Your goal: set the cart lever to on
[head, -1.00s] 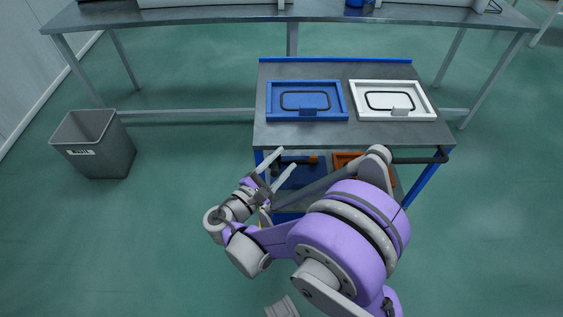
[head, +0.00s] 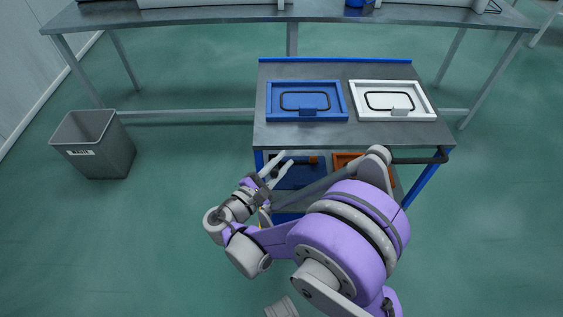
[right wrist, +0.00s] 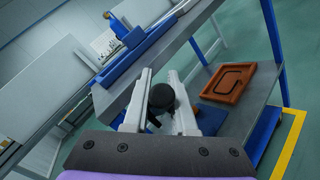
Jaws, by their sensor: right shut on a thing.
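The cart (head: 330,135) stands ahead with a grey top and blue edges. My right gripper (head: 286,157) is at its front left, just below the top's front edge. In the right wrist view, a round black knob (right wrist: 161,97) sits between the fingers of this gripper (right wrist: 160,108), which is shut on it. I take the knob to be the lever's end; the rest of the lever is hidden, and its on or off position cannot be read. My left gripper is not in view.
On the cart top lie a blue framed panel (head: 274,101) and a white one (head: 423,101). The lower shelf holds an orange tray (right wrist: 237,80) and a blue tray (head: 315,179). A grey bin (head: 120,157) stands at left; a long bench (head: 200,16) spans the back.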

